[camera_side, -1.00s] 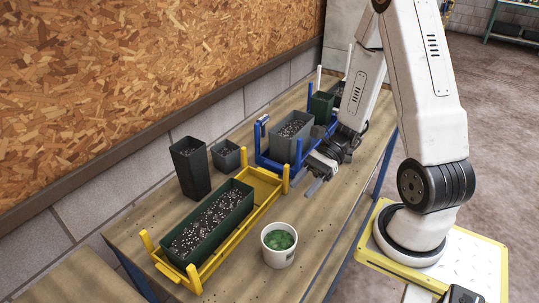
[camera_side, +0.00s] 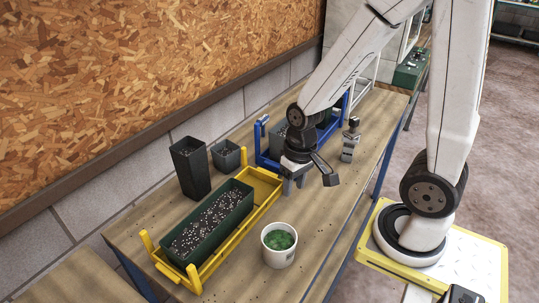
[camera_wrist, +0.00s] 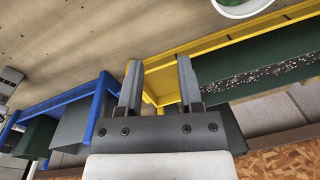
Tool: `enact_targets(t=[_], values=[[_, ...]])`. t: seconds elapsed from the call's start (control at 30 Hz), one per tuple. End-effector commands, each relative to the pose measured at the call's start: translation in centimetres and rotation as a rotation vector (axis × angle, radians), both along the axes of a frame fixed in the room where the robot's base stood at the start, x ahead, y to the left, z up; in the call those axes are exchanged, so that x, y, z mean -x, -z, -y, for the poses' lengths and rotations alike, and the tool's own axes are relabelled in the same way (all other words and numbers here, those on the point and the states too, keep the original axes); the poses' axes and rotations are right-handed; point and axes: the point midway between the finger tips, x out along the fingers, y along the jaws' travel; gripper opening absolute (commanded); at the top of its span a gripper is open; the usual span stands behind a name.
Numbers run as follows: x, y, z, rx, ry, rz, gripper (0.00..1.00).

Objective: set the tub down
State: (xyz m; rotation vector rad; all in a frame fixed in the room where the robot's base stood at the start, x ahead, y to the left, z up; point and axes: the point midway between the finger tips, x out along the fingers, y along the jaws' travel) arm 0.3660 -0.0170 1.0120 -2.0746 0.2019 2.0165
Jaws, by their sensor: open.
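A white tub (camera_side: 279,252) with green contents stands upright on the wooden table, in front of the yellow tray (camera_side: 207,266). Part of its rim also shows at the top right of the wrist view (camera_wrist: 236,12). My gripper (camera_side: 293,186) points down over the table near the right end of the yellow tray, beyond the tub and clear of it. In the wrist view my two fingers (camera_wrist: 158,75) are apart, with nothing between them but a view of the yellow tray's end and bare table.
A long green planter (camera_side: 212,222) of speckled soil sits in the yellow tray. Dark pots (camera_side: 190,168) stand by the wall. A blue rack (camera_side: 265,158) holding pots is behind my gripper. A grey fixture (camera_side: 350,142) stands at the right. Table around the tub is bare.

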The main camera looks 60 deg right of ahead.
Motion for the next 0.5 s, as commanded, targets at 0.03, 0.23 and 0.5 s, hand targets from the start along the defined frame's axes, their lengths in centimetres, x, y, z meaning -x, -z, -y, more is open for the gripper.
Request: enact_targets(t=[0.03, 0.23, 0.5], values=[[-0.7, -0.6, -0.5, 0.032, -0.078, 0.059, 0.46], [-2.4, -2.0, -1.7, 0.097, -0.242, 0.189, 0.46], [-2.6, -2.2, -1.8, 0.105, -0.263, 0.204, 0.46]])
